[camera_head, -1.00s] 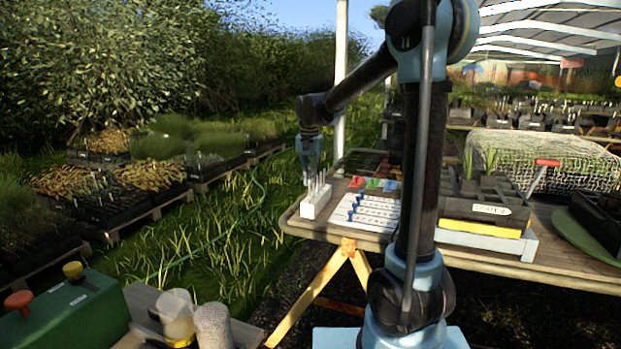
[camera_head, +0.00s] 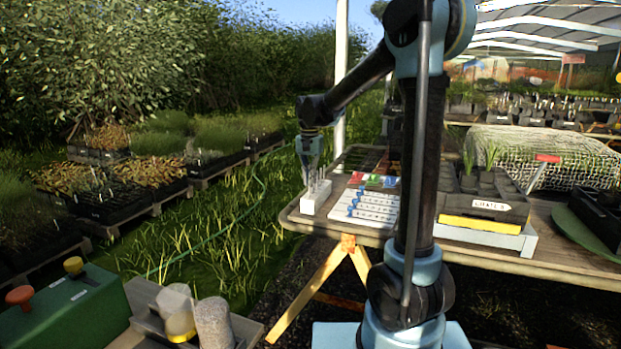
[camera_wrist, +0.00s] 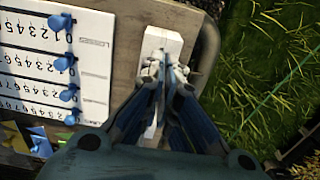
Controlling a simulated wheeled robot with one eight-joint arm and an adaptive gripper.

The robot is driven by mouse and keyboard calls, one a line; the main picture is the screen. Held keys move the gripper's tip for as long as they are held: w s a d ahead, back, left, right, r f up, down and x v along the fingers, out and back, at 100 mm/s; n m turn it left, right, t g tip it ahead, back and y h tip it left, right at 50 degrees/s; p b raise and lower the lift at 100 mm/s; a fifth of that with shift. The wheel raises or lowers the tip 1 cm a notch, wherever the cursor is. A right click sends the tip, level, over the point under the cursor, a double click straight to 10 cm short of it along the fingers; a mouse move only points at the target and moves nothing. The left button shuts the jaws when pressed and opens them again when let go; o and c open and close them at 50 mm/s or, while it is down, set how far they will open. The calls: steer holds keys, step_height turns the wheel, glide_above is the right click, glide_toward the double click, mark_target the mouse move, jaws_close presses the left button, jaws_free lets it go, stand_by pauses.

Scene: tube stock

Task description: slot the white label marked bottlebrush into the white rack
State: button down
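My gripper (camera_head: 306,182) points down at the rack's left end. In the wrist view my fingertips (camera_wrist: 168,72) are close together over the rack, with a thin pale strip between or just beyond them. Whether they grip it is unclear. No bottlebrush lettering is readable, so I cannot tell which label is which.
Right of the rack lies a white numbered board (camera_head: 366,206) with blue knobs (camera_wrist: 67,62). Red, green and blue pieces (camera_head: 373,181) lie behind it. A black pot tray (camera_head: 485,200) stands farther right, beyond my arm. Grass lies past the table's left edge.

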mark_target(310, 197)
steer(key=shift+f, duration=2.2)
steer(key=shift+f, duration=0.25)
steer(key=c, duration=1.7)
jaws_free()
step_height(310, 197, up, 12)
steer(key=shift+f, duration=0.1)
